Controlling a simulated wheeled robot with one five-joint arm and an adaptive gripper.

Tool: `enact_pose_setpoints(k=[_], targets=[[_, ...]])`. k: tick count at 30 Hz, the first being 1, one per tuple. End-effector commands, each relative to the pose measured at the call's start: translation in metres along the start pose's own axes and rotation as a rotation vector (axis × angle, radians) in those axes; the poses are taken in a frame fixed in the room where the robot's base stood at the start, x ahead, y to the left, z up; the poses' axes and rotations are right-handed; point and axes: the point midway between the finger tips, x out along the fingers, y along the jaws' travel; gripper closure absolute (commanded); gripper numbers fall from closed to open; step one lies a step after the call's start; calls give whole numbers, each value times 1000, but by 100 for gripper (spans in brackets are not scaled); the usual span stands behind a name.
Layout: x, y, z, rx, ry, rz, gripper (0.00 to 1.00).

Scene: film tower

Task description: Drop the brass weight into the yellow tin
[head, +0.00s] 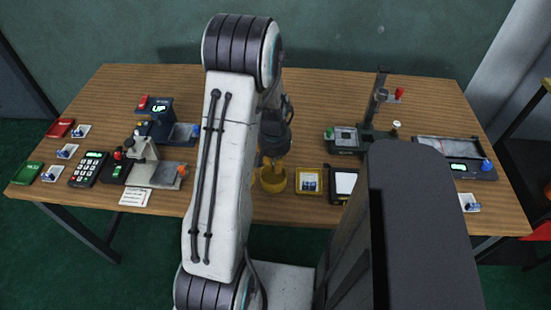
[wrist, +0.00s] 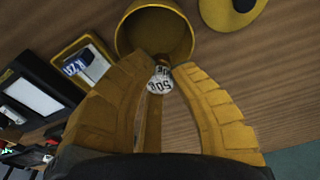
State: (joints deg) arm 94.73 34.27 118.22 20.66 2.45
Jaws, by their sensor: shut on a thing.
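My gripper (head: 273,158) is low over the front middle of the table, beside my upright arm link in the head view. In the wrist view its two yellow fingers (wrist: 161,72) are shut on the brass weight (wrist: 160,82), whose pale top face carries dark print reading 500. Little of the weight's sides shows. The yellow tin (head: 272,184) stands just below the gripper in the head view. In the wrist view the open tin (wrist: 153,28) lies just past the fingertips, with the weight overlapping its near rim. I cannot tell the height between them.
A yellow-edged tray (head: 309,193) and a black tray with a white card (head: 346,184) stand right of the tin. A yellow disc (wrist: 234,8) lies near the tin in the wrist view. Instruments crowd the left; a stand (head: 378,105) rises at right.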

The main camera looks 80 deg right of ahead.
Motion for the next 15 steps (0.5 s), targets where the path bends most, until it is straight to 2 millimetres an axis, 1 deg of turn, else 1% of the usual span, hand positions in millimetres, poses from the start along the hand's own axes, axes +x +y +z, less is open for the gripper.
enact_pose_setpoints(k=[1,3,11,12,15], targets=[[4,0,0,0,0,0,100],[6,0,1,0,1,0,100],[6,0,0,0,1,0,100],[6,0,0,0,1,0,77],[6,0,0,0,1,0,68]])
